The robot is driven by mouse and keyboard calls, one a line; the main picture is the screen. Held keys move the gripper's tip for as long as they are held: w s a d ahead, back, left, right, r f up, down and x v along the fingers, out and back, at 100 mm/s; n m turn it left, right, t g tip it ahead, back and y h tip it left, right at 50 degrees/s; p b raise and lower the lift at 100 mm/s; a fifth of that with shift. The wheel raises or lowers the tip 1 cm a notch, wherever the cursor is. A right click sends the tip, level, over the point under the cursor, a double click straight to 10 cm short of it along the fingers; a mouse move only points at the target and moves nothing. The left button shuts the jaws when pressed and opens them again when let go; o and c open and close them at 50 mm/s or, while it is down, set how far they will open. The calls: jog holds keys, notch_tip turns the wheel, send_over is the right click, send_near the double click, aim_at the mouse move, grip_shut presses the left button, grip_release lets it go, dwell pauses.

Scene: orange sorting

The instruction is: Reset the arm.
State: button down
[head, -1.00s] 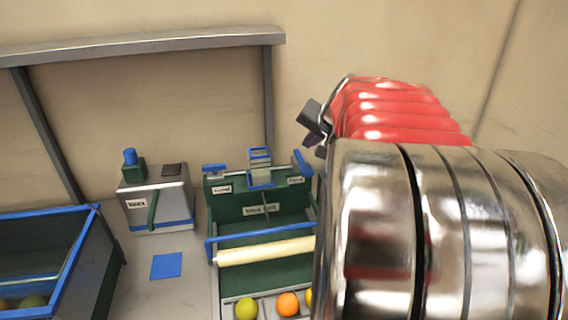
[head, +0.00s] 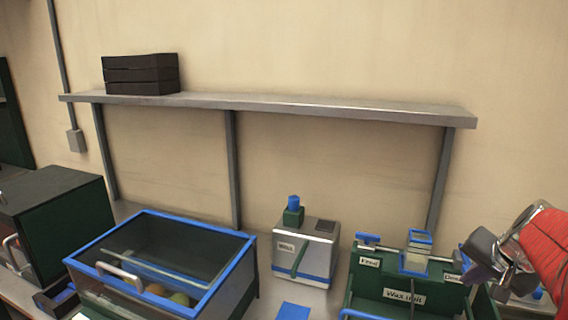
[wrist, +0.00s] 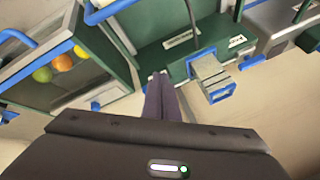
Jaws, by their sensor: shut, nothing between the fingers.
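My gripper (head: 490,262) is at the right edge of the head view, in front of the right end of the green wax unit (head: 404,297). A red part of my arm runs behind it. In the wrist view, the two dark fingers (wrist: 160,80) are together with nothing between them. Green panels with labels and a grey-and-blue bracket (wrist: 212,72) lie beyond the fingers there. Whether the fingers touch anything is not clear.
A blue-rimmed bin (head: 224,285) holds several fruits. A silver machine (head: 318,250) stands right of it. A shelf (head: 300,105) with a black crate (head: 140,75) runs along the wall. A green box (head: 60,215) is at left. Fruits (wrist: 62,62) show in the wrist view.

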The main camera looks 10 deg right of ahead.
jog(key=s+a+f+n, duration=0.1)
jog(key=s+a+n, duration=0.2)
jog(key=a, duration=0.8)
jog(key=s+a+f+n+y, duration=0.1)
jog(key=s+a+n, duration=0.3)
jog(key=a, duration=0.6)
jog(key=s+a+f+n+y, duration=0.1)
jog(key=s+a+n, duration=0.2)
jog(key=a, duration=0.8)
jog(key=shift+s+a+n+g, duration=0.3)
jog(key=shift+s+n+g, duration=0.1)
jog(key=shift+n, duration=0.6)
